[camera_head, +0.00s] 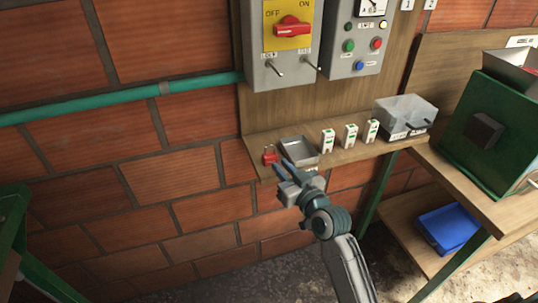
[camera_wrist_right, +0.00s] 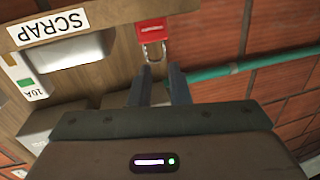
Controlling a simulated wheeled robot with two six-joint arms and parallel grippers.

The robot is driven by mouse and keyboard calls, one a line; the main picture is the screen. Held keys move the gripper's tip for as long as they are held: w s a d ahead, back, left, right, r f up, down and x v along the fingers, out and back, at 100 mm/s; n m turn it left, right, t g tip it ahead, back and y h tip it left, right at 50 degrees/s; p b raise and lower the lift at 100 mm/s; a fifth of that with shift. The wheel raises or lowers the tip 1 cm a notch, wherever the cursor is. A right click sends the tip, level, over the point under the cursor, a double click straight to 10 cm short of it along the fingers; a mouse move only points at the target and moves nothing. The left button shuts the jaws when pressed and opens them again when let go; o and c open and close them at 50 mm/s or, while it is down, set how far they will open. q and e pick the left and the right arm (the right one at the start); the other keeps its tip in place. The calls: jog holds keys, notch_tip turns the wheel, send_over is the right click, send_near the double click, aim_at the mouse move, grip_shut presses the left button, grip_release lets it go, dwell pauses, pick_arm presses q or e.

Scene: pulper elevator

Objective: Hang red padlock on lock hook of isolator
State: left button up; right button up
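The red padlock (camera_head: 269,154) is at the left end of the wooden shelf. In the right wrist view the padlock (camera_wrist_right: 151,30) shows its red body and metal shackle just beyond my fingertips. My right gripper (camera_head: 282,165) is in front of the shelf, close to the padlock. Its fingers are apart, with nothing between them in the right wrist view (camera_wrist_right: 159,70). The grey isolator (camera_head: 259,40) is on the board above, with a red handle (camera_head: 291,29) on a yellow plate. Two metal pegs stick out below, a left one (camera_head: 276,68) and a right one (camera_head: 312,64); their labels are hard to read.
A metal tray (camera_head: 311,157) and several small white breakers (camera_head: 350,136) stand right of the padlock. A clear box (camera_head: 405,112) is farther right. A control box (camera_head: 340,67) adjoins the isolator. A green pipe (camera_head: 100,106) crosses the brick wall at left.

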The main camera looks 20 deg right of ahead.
aim_at(266, 152)
jog(key=x, duration=0.2)
jog(key=p+x, duration=0.1)
jog(key=x, duration=0.1)
jog(key=p+x, duration=0.1)
jog(key=x, duration=0.1)
jog(key=shift+s+a, duration=0.15)
jog(key=shift+a, duration=0.1)
jog(key=shift+w+a+f, duration=0.1)
jog(key=shift+w+f, duration=0.15)
jog(key=shift+w, duration=0.05)
jog(key=shift+s+r, duration=0.1)
grip_shut()
